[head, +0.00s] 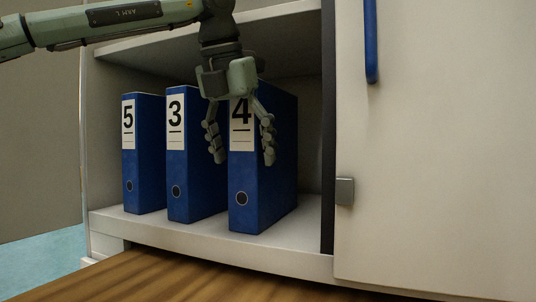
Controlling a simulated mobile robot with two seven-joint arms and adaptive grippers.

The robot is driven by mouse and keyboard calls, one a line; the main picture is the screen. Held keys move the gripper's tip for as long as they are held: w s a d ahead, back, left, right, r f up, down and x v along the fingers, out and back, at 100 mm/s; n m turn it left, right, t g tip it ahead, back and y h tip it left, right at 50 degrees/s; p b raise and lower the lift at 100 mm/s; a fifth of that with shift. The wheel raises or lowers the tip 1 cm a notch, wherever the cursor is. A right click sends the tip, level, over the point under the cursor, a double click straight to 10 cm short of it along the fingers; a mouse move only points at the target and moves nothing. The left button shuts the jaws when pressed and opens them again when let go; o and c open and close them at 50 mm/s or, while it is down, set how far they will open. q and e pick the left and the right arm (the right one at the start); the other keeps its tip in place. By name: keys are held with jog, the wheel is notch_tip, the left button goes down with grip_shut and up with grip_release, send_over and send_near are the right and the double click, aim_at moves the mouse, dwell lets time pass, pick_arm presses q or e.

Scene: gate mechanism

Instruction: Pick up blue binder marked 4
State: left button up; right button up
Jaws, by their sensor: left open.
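The blue binder marked 4 (245,215) stands upright on the cabinet shelf, the rightmost of three binders and set nearest the shelf's front edge. My left gripper (242,160) hangs down in front of it. Its fingers are open, one near each side of the binder's spine, and they cover part of the white label. I cannot tell whether the fingers touch the binder. My right gripper is not in view.
Blue binders marked 3 (176,203) and 5 (130,191) stand to the left on the same shelf (115,221). A white panel with a blue handle (371,45) is at the right. A wooden surface (170,280) lies below in front.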

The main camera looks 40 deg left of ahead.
pick_arm(q)
jog(key=shift+w+f, duration=0.2)
jog(key=shift+f, duration=0.35)
grip_shut()
jog(key=shift+r, duration=0.15)
